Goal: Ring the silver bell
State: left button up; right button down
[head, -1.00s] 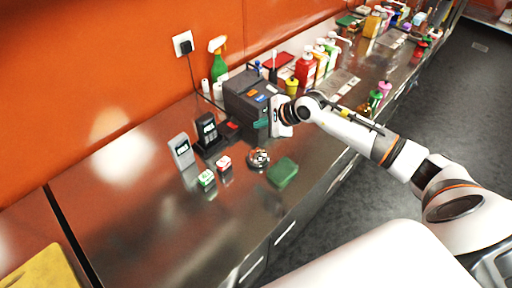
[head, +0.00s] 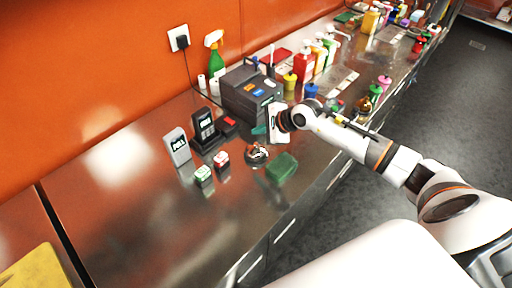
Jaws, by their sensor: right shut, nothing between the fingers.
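The silver bell (head: 257,153), a small shiny dome, stands on the steel counter in the head view, left of a green sponge-like block (head: 282,167). My right gripper (head: 261,130) has teal fingertips that point left. It is shut and empty, in the picture just above the bell, and a small gap shows between them. I cannot tell its exact height over the counter. My left gripper is not in view.
A dark grey machine (head: 248,92) stands close behind my right gripper. Two small boxes, green (head: 203,175) and red (head: 221,160), and a grey card stand (head: 177,148) sit left of the bell. Bottles line the back. The counter's front left is clear.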

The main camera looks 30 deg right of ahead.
aim_at(259, 149)
jog(key=shift+f+b, duration=1.1)
jog(key=shift+f, duration=0.5)
dwell(0.7)
jog(key=shift+f+b, duration=0.4)
jog(key=shift+b, duration=0.2)
jog(key=shift+f+b, duration=0.45)
dwell(0.5)
dwell(0.3)
jog(key=shift+r+p, duration=0.4)
jog(key=shift+r, duration=0.45)
jog(key=shift+r, duration=0.1)
notch_tip(259, 149, up, 5)
jog(key=p, duration=0.2)
jog(key=shift+p, duration=0.35)
